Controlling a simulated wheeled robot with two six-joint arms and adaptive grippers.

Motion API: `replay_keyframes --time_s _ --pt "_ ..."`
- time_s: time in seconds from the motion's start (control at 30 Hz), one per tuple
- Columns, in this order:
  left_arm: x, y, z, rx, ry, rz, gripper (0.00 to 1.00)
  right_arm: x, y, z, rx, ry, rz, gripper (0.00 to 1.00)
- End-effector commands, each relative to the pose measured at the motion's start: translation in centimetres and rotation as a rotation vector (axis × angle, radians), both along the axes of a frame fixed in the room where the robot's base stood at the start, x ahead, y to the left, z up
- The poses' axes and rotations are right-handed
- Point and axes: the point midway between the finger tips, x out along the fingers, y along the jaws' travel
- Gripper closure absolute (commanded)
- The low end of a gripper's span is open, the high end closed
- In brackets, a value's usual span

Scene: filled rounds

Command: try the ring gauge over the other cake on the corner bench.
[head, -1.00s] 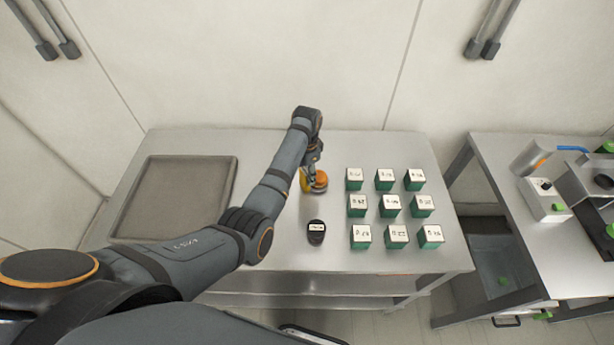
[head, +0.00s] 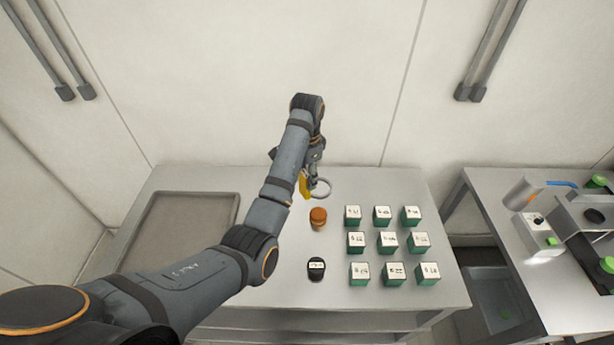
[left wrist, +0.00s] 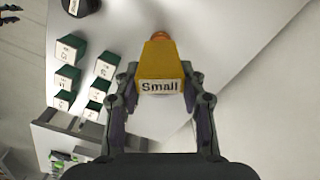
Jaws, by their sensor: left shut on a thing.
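My left gripper (head: 312,170) is shut on the yellow handle (head: 305,186) of the ring gauge, above the bench (head: 275,270). The grey metal ring (head: 320,188) sticks out to the right of the handle, apart from the cake. In the left wrist view, the gripper (left wrist: 160,100) has the handle (left wrist: 160,68), labelled "Small", between its fingers; the ring is hidden there. An orange-brown round cake (head: 318,217) stands on the bench, just below the ring in the head view. A bit of orange (left wrist: 159,36) shows past the handle. My right gripper is not seen.
Several green blocks with white labelled tops (head: 387,241) stand in rows to the right. A small black labelled object (head: 316,268) is nearer the front. An empty grey tray (head: 125,255) lies left. A second bench (head: 500,250) with equipment is at right.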

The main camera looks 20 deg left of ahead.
Motion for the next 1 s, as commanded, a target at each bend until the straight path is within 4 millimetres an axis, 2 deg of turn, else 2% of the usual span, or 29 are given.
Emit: replay_keyframes --time_s 0.47,1.0 --pt "0.0 0.0 -0.2 0.000 0.000 0.000 0.98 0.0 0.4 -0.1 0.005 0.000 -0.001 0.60" --pt "0.0 0.0 -3.3 0.000 0.001 0.000 0.98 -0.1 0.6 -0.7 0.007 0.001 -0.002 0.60"
